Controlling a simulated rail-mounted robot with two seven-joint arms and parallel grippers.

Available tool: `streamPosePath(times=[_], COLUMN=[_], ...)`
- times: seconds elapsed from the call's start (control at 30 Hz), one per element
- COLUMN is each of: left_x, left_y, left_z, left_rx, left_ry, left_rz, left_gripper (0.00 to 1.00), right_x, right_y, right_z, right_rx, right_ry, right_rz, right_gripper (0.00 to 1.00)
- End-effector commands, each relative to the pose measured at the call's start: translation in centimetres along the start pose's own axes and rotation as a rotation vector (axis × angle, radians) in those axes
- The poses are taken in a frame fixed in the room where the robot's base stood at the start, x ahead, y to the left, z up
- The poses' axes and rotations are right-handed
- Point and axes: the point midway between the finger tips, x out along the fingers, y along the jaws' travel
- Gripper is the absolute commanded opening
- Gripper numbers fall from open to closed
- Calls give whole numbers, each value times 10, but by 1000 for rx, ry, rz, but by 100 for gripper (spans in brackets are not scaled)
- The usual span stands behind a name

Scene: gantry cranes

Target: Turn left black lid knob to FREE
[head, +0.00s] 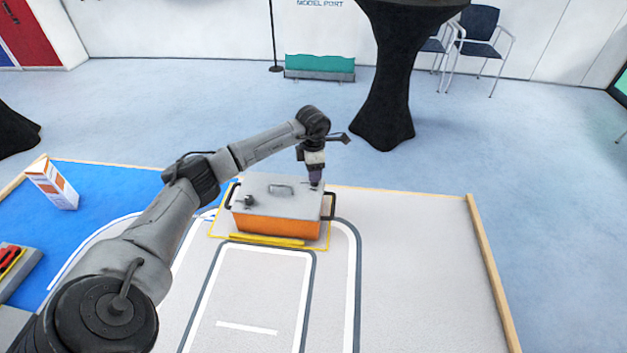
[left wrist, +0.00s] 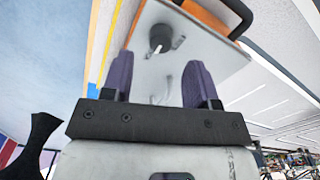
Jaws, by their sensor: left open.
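The orange case (head: 275,226) has a pale grey lid (head: 277,207) with a bar handle in its middle. A black knob (head: 249,201) stands near the left end of the lid. My left gripper (head: 315,186), with purple fingers, points down at the right end of the lid and hides what is under it there. In the left wrist view its fingers (left wrist: 159,80) are apart with nothing held between them. A round black knob (left wrist: 160,38) with a pale pointer shows beyond the fingertips, apart from them. My right gripper is out of view.
Black end handles (head: 328,206) stick out from the case. A white and orange carton (head: 53,183) stands on the blue area at the left, near a grey tray (head: 16,268) with a red item. The tabletop right of the case (head: 420,260) is clear, up to a wooden edge.

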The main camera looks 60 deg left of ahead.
Motion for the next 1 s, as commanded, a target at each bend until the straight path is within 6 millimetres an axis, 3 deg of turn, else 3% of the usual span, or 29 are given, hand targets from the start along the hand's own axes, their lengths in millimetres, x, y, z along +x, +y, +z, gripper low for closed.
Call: streamPosePath(times=[0.1,0.3,0.77,1.0], left_x=[19,36,42,42], left_y=[0,0,0,0], left_z=[0,0,0,0], left_rx=[-1,0,0,0], left_ry=[1,-1,-1,-1], left_rz=[-2,-2,0,0], left_gripper=[54,54,54,31], right_x=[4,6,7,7], right_y=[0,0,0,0], right_z=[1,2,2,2], right_rx=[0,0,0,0], right_ry=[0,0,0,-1], right_rz=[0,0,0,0], right_gripper=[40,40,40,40])
